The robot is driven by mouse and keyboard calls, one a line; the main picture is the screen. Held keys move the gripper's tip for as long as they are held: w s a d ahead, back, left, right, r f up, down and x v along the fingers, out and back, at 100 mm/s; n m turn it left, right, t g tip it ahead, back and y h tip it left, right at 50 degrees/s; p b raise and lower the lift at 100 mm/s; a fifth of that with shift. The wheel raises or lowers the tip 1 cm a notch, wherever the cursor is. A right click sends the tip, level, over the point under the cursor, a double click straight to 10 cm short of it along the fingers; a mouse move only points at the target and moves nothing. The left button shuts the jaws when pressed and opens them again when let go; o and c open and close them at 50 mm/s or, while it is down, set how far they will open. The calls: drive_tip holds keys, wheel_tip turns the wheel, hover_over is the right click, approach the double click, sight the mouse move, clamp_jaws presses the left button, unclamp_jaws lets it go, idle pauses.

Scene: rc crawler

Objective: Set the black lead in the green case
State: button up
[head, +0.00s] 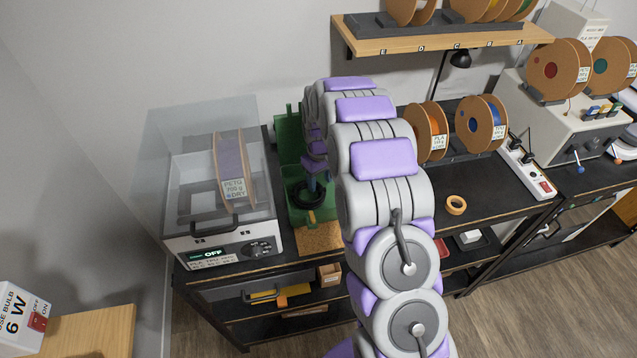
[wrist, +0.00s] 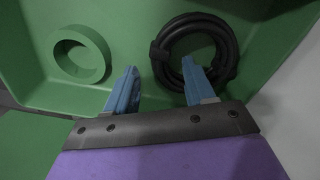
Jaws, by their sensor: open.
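The green case (head: 327,210) stands open on the black bench, left of my arm. Its inside fills much of the wrist view (wrist: 115,25). The black lead (wrist: 230,52) is a coil lying inside the case at right, with a tie at its left side; it shows in the head view (head: 297,192) too. My gripper (wrist: 160,72) is open, its blue fingers pointing into the case. In the head view my gripper (head: 313,178) is over the case, partly hidden by my arm.
A raised green ring (wrist: 82,55) is in the case, left of the coil. A clear-lidded filament dryer (head: 222,215) stands close left of the case. Spools (head: 427,132) and an orange tape roll (head: 456,205) are on the bench to the right. A shelf (head: 440,42) hangs above.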

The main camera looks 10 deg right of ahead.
wheel_tip(320, 180, up, 10)
drive_tip(key=s+r+m, duration=0.1)
drive_tip(key=s+r, duration=0.7)
drive_tip(key=s, duration=0.4)
drive_tip(key=s+a+r+m+g, duration=0.1)
drive_tip(key=s+r+m, duration=0.2)
drive_tip(key=s, duration=2.9)
drive_tip(key=shift+s+m+g+p, duration=0.2)
drive_tip(key=shift+m+g+p, duration=0.1)
drive_tip(key=shift+g+p, duration=0.15)
drive_tip(key=shift+a+r, duration=0.1)
wheel_tip(320, 180, down, 2)
drive_tip(key=b, duration=0.2)
drive_tip(key=shift+f+b, duration=0.25)
drive_tip(key=shift+b, duration=0.05)
